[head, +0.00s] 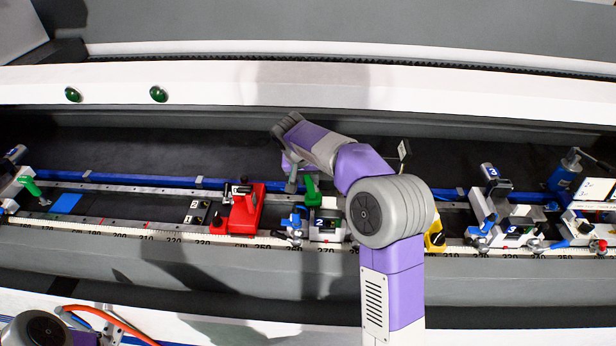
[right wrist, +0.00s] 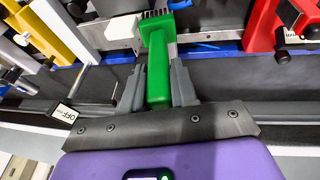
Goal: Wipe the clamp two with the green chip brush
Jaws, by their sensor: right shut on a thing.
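My right gripper (right wrist: 158,68) is shut on the handle of the green chip brush (right wrist: 158,82). In the right wrist view the brush points away from the palm, with its dark bristles at the far end beside a pale metal block. In the head view the right gripper (head: 293,180) is partly hidden by my arm, and the brush (head: 312,190) shows above clamp two (head: 326,230), a white block marked 2 with a blue lever. I cannot tell whether the bristles touch the clamp. My left gripper is out of view.
A red clamp (head: 246,212) stands left of clamp two. A yellow part (head: 434,238) is to the right, partly behind my arm. A clamp marked 3 (head: 488,208) stands farther right. A blue pad (head: 66,203) lies at the left.

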